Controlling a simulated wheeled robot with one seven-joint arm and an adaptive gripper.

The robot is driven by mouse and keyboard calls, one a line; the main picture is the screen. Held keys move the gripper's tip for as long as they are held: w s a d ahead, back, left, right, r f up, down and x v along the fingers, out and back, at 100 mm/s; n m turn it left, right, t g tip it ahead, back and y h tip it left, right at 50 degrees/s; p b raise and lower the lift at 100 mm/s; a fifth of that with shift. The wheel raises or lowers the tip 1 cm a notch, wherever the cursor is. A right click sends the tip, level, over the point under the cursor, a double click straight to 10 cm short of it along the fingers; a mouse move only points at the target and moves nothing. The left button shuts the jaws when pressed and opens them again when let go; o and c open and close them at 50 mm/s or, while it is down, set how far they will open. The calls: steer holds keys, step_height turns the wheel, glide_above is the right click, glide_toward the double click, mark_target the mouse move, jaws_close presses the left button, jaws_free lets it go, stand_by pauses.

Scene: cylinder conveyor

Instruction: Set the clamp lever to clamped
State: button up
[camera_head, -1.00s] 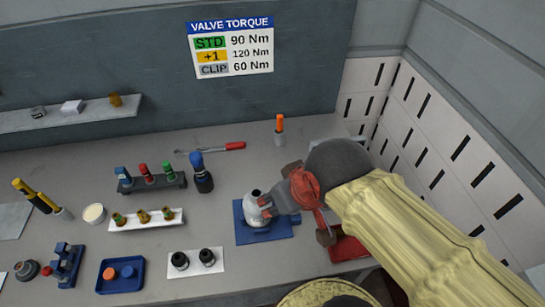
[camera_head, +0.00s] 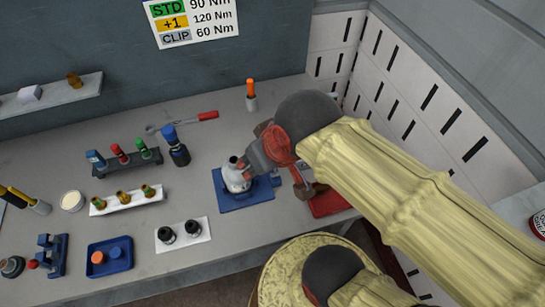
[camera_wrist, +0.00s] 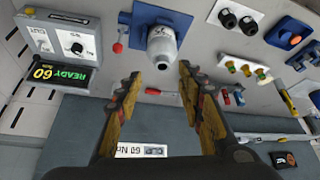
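A blue clamp fixture (camera_head: 245,198) holds a grey-white cylinder (camera_head: 236,178) with a dark opening at its top. In the wrist view the cylinder (camera_wrist: 162,46) lies beyond the fingertips, in line with the gap between them. A red-tipped lever (camera_wrist: 117,47), which looks like the clamp lever, sits just left of the fixture (camera_wrist: 150,18) there. In the head view I cannot make it out; my arm covers that side. My gripper (camera_wrist: 159,72) is open and empty. In the head view my gripper (camera_head: 246,166) is close beside the cylinder's top; I cannot tell if it touches.
A grey box (camera_wrist: 65,40) with a dial and a "READY 60" display stands left in the wrist view. A red tray (camera_head: 328,204) is right of the fixture. A white pad (camera_head: 183,235) with two black parts and several racks stand to the left.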

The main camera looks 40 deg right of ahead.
steer(key=shift+d+r+g+p, duration=0.15)
steer(key=shift+r+g+p, duration=0.15)
steer(key=shift+p, duration=0.3)
steer(key=shift+c, duration=0.5)
steer(key=shift+w+d+f+g+p, duration=0.2)
steer(key=shift+w+g+p, duration=0.1)
steer(key=shift+p, duration=0.45)
steer(key=shift+c, duration=0.7)
steer(key=w+d+g+p, duration=0.1)
steer(key=w+p, duration=0.1)
steer(key=w+d+g+p, duration=0.1)
steer(key=w+p, duration=0.2)
steer(key=w+d+f+g+p, duration=0.1)
steer(key=w+g+p, duration=0.1)
steer(key=w, duration=0.1)
steer(key=shift+d+m+p, duration=0.3)
steer(key=shift+p, duration=0.1)
jaws_close()
steer(key=w+d+f+n+g+p, duration=0.2)
steer(key=w+d+f+p, duration=0.2)
steer(key=w, duration=0.6)
steer(key=shift+d+f+h, duration=0.25)
steer(key=shift+d+h, duration=0.1)
steer(key=shift+h, duration=0.05)
